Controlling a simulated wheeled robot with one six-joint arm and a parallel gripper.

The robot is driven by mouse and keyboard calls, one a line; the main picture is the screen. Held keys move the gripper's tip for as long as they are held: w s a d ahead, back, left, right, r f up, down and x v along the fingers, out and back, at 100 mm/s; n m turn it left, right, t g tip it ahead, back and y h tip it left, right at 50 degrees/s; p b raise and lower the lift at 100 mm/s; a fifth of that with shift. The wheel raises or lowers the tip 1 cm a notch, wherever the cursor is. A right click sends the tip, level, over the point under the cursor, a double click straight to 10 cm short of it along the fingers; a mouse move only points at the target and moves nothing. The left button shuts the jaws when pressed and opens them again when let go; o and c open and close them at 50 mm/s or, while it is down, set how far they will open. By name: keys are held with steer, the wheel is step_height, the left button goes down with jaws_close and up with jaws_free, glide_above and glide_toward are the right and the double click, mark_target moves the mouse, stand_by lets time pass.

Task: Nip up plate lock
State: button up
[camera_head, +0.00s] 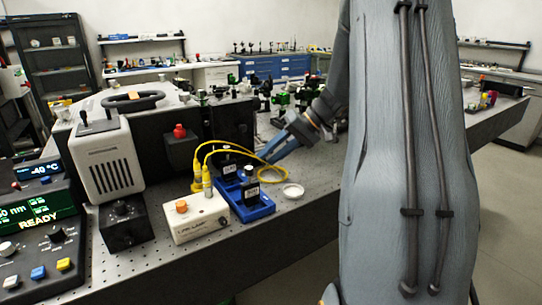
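My gripper (264,158) reaches down and left over the bench from behind my large grey arm link, with its blue fingers near the yellow cable loop. The gap between the fingers is too small to make out, so I cannot tell if they are open or shut. No part is clearly recognisable as the plate lock. Knobs in view include a red knob (179,131) on a black block and an orange knob (181,206) on a white box (200,221). A blue tray (255,213) holding dark labelled pieces stands just in front of my gripper.
A yellow cable (232,146) arches from the white box toward my gripper. A small white dish (293,191) lies right of the tray. A grey vented unit (105,165) and a READY console (36,225) stand left. The perforated bench (318,205) is clear at front right.

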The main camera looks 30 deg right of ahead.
stand_by(0.3)
steer(key=h+p, duration=0.1)
steer(key=h, duration=0.1)
steer(key=a+r+n+h+p, duration=0.1)
steer(key=p, duration=0.1)
steer(key=shift+h, duration=0.4)
steer(key=h+p, duration=0.1)
steer(key=p, duration=0.2)
steer(key=shift+s+a+h, duration=0.1)
steer(key=shift+h, duration=0.3)
steer(key=h+p, duration=0.1)
steer(key=p, duration=0.3)
steer(key=shift+a+n+h, duration=0.25)
steer(key=shift+n+h, duration=0.05)
steer(key=shift+h, duration=0.1)
steer(key=shift+a+p, duration=0.1)
steer(key=shift+p, duration=0.85)
